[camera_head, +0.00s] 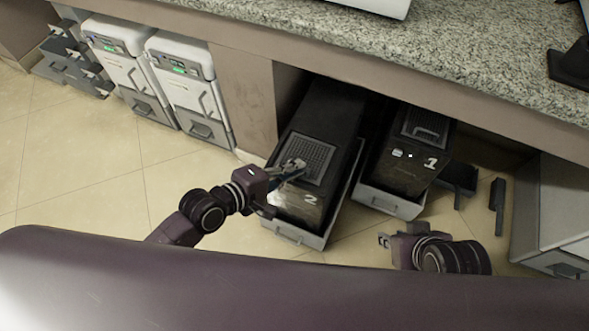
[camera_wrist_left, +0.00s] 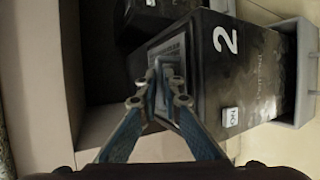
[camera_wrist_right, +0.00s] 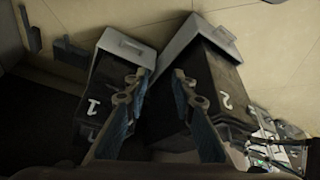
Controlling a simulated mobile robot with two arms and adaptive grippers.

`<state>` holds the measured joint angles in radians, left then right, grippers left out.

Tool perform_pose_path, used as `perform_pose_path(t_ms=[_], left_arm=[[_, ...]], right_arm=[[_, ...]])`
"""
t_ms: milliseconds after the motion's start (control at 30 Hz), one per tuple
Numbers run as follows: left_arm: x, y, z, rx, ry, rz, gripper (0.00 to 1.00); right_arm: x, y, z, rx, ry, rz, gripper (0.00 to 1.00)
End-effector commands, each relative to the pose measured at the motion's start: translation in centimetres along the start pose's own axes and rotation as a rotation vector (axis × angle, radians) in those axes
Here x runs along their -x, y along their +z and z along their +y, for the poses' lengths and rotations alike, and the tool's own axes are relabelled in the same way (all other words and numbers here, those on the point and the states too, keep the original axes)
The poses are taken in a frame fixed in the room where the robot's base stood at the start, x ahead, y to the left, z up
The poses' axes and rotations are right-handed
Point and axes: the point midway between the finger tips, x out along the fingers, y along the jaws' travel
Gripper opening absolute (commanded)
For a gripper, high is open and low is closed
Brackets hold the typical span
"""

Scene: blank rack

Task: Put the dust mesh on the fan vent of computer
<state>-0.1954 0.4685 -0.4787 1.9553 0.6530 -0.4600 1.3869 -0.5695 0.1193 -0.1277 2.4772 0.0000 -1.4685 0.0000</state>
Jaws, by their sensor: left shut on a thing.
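Computer 2 (camera_head: 325,110) is a dark tower with a grey grid panel, the dust mesh (camera_head: 308,155), on its top near the front. My left gripper (camera_head: 291,167) is at the front left edge of this panel. In the left wrist view its fingers (camera_wrist_left: 165,82) are closed on a grey part of the mesh (camera_wrist_left: 172,47), partly hiding it. Whether the mesh lies fully flat is unclear. Computer 1 (camera_head: 410,160) stands to the right with a grey panel and handle (camera_head: 426,126) on top. My right gripper (camera_head: 384,240) is open and empty; its fingers are apart in the right wrist view (camera_wrist_right: 160,85).
Both computers stand in grey trays (camera_head: 390,201) under a granite counter (camera_head: 400,55). White cabinets (camera_head: 180,75) stand at left, a grey cabinet (camera_head: 555,215) at right. Dark pieces (camera_head: 497,205) are near the right tray. Open tiled floor (camera_head: 90,170) lies at left.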

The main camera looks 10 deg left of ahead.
Motion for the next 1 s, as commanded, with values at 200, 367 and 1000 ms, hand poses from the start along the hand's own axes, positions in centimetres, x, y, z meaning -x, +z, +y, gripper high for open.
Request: perform_pose_path(t_ms=[200, 367, 1000], left_arm=[[0.0, 0.0, 0.0, 0.000, -0.001, 0.000, 0.00], [0.0, 0.0, 0.0, 0.000, -0.001, 0.000, 0.19], [4.7, 0.1, 0.1, -0.001, -0.006, 0.000, 0.24]], right_arm=[[0.1, 0.0, 0.0, 0.000, 0.000, 0.000, 0.24], [0.0, -0.1, 0.0, 0.000, 0.000, 0.003, 0.24], [1.7, 2.8, 0.3, -0.004, 0.004, -0.125, 0.24]])
